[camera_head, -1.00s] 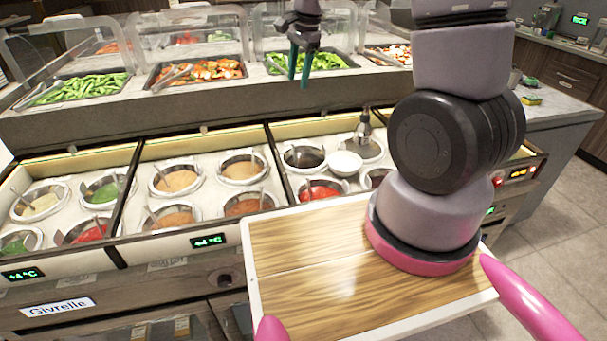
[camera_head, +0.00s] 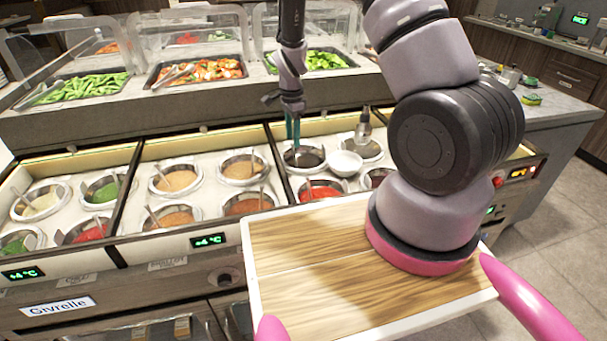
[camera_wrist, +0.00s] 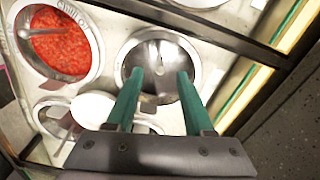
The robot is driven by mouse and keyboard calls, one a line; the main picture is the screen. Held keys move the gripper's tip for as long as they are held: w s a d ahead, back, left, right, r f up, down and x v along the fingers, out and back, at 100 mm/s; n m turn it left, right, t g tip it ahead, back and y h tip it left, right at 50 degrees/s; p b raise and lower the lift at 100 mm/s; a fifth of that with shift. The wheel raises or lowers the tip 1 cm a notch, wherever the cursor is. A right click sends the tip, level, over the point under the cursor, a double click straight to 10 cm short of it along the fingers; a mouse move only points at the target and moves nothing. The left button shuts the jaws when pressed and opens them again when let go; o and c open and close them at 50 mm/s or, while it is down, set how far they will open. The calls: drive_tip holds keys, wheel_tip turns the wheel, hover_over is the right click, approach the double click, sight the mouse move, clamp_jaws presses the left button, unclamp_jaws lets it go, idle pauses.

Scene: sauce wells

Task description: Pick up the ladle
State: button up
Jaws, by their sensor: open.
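My gripper (camera_head: 293,140) is open and points down over the dark sauce well (camera_head: 315,160) in the back row of the right-hand counter section. In the wrist view its two teal fingertips (camera_wrist: 160,73) are apart above the same round steel-rimmed well (camera_wrist: 126,62). A thin metal ladle (camera_wrist: 158,56) shows in that well, its handle appearing between the fingertips; contact cannot be told. In the head view the fingers partly hide the ladle. The jaws hold nothing visible.
The red sauce well (camera_head: 320,190) lies in front. Clear guards (camera_head: 300,30) rise behind. A wooden board (camera_head: 330,290) is at the front.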

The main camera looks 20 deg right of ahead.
sight(293, 155)
wheel_tip(293, 155, down, 5)
drive_tip(key=shift+r, duration=0.1)
clamp_jaws()
drive_tip(key=shift+r, duration=0.1)
wheel_tip(293, 155, up, 10)
drive_tip(key=shift+f, duration=0.1)
idle(0.5)
